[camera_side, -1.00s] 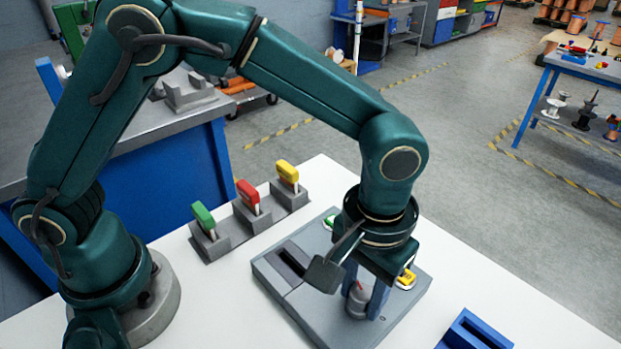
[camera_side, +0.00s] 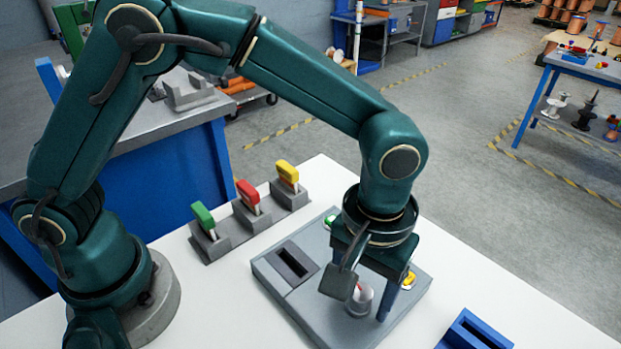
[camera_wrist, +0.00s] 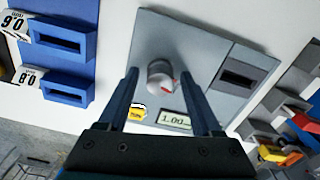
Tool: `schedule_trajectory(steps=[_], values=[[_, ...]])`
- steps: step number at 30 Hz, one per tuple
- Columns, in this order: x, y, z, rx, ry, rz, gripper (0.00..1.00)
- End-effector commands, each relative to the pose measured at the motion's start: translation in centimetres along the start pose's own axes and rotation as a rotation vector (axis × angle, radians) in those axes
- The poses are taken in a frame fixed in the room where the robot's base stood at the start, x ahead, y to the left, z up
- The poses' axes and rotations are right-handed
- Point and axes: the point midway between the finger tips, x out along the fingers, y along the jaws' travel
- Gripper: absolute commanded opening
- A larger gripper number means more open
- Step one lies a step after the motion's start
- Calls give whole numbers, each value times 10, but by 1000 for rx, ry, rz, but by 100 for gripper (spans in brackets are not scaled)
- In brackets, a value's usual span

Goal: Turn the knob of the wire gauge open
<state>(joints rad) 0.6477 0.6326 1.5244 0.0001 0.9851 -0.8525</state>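The wire gauge is a flat grey box (camera_side: 312,308) on the white table. My gripper (camera_wrist: 160,71) is open, pointing down, with a gap visible on each side of the knob. In the side view one blue finger is right of the knob; the other is hidden.
Green (camera_side: 203,215), red (camera_side: 248,191) and yellow (camera_side: 287,173) handled pieces stand in grey holders behind the gauge. A blue slotted block (camera_side: 472,331) is at the front right. The wrist view shows blue blocks (camera_wrist: 62,40) with number labels.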

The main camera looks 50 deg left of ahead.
Motion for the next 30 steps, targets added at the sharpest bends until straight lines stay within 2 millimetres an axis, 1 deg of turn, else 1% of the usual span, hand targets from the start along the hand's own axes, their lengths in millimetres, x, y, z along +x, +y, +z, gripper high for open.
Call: schedule_trajectory(steps=[10,13,18,21,24,30], values=[[-2,1,0,2,1,2,70],[-12,1,-1,2,3,4,70],[-36,1,-1,1,4,5,70],[-46,1,-1,1,3,3,70],[-51,0,0,1,2,2,70],[-51,0,0,1,0,1,70]])
